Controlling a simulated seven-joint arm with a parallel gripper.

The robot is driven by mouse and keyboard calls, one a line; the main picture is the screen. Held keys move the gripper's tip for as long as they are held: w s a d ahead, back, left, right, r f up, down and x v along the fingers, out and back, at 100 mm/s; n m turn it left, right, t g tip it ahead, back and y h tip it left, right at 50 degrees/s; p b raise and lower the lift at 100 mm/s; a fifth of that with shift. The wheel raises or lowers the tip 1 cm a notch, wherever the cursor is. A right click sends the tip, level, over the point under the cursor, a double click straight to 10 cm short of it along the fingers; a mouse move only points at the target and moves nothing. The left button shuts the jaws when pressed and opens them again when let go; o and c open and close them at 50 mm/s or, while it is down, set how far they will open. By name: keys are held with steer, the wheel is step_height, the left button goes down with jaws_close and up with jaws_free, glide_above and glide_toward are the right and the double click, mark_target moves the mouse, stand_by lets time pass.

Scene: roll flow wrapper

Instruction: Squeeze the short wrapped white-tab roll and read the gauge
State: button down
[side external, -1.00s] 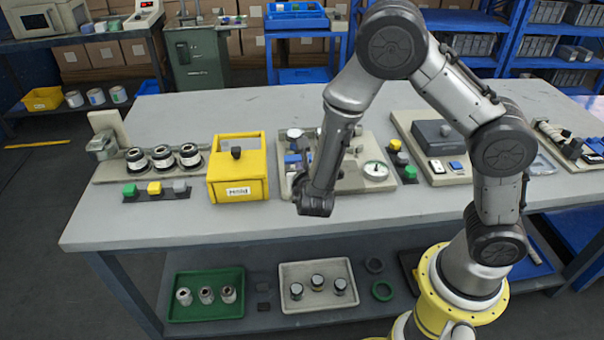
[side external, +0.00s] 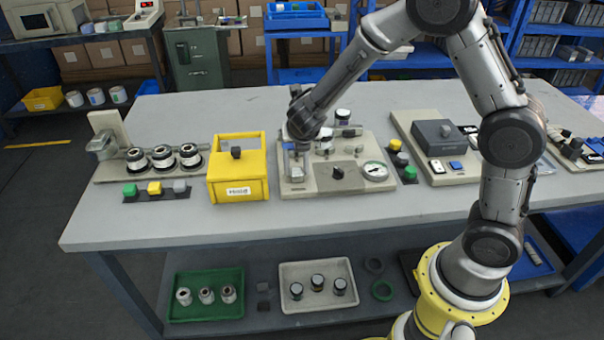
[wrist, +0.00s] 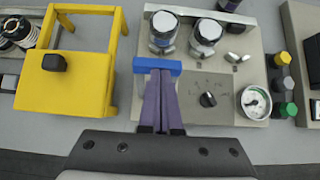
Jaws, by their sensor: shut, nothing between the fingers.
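My gripper (wrist: 155,105) is shut with nothing between its purple fingers. In the wrist view its tips are at a blue bar (wrist: 157,65) at the left of the grey test fixture (wrist: 189,115); I cannot tell whether they touch it. Two dark rolls with pale tops, a left one (wrist: 163,30) and a right one (wrist: 206,32), stand on the fixture beyond the bar. I cannot tell which is the short wrapped white-tab roll. The round white gauge (wrist: 255,102) is at the fixture's right, also in the side view (side external: 375,171); its reading is too small to make out.
A yellow box frame (side external: 238,178) stands left of the fixture. A dark knob (wrist: 208,100) is on the fixture, and coloured buttons (side external: 397,146) are to its right. A dark block on a plate (side external: 438,135) lies farther right. The table's front strip is clear.

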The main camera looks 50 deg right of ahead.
steer(key=shift+w+d, duration=0.35)
stand_by(0.4)
steer(key=shift+r, duration=0.1)
steer(key=r+v, duration=0.1)
steer(key=v, duration=1.2)
steer(key=shift+w+d, duration=0.4)
